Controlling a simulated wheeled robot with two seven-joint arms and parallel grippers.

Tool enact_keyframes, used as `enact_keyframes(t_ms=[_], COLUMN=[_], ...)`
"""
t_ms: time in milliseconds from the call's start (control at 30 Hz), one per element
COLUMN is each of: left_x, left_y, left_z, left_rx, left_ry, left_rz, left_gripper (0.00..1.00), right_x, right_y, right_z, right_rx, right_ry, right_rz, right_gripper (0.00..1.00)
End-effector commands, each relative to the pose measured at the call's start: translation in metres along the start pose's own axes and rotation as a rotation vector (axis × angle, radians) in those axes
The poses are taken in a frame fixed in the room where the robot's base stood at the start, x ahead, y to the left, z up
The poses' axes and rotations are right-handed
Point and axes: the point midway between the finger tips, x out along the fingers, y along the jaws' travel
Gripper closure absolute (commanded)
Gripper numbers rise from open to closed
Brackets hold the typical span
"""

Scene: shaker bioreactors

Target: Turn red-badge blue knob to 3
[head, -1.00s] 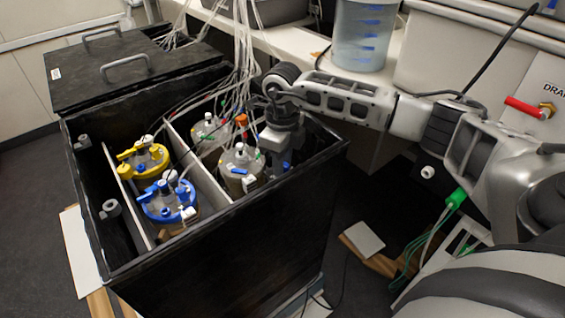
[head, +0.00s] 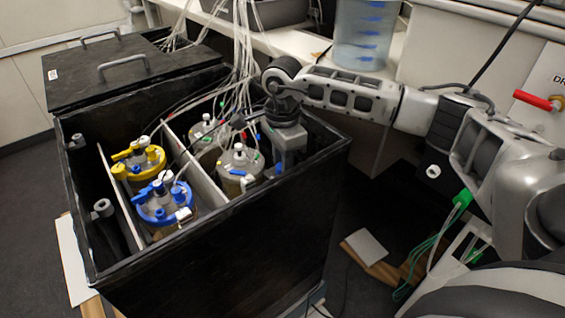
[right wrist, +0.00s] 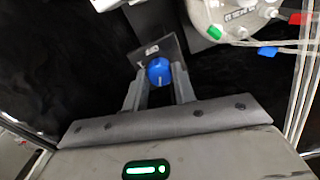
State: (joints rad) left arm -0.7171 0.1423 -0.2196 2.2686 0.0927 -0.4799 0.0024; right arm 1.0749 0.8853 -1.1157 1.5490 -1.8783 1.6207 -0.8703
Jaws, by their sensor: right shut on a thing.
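A small blue knob (right wrist: 159,71) with a pale mark on its face shows in the right wrist view. It sits in front of a grey plate with a small white label. My right gripper (right wrist: 158,88) is shut on the knob, one finger on each side. In the head view the right gripper (head: 281,160) points down inside the right end of the black box (head: 235,245), and the knob is hard to make out there. I cannot tell a red badge on the knob's plate. My left gripper is out of view.
Beside the right gripper stands a clear-lidded vessel (head: 240,165) with tubes and coloured clips. A yellow-ringed vessel (head: 138,160) and a blue-ringed vessel (head: 165,202) stand left of a pale divider. The box wall is close to my right gripper.

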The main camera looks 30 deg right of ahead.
Motion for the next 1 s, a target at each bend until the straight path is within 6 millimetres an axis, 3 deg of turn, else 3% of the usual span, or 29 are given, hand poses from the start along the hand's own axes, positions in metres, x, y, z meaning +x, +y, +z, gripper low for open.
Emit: enact_keyframes(t_ms=[500, 1000], left_x=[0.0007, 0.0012], left_y=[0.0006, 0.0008], left_z=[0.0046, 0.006], left_rx=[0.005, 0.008], left_ry=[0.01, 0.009], left_rz=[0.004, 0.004], left_gripper=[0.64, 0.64], right_x=[-0.0012, -0.0018], right_y=[-0.001, -0.0008], right_z=[0.0002, 0.0001], right_rx=[-0.357, -0.436], right_ry=[-0.002, -0.001], right_rz=[-0.005, -0.004], right_gripper=[0.96, 0.96])
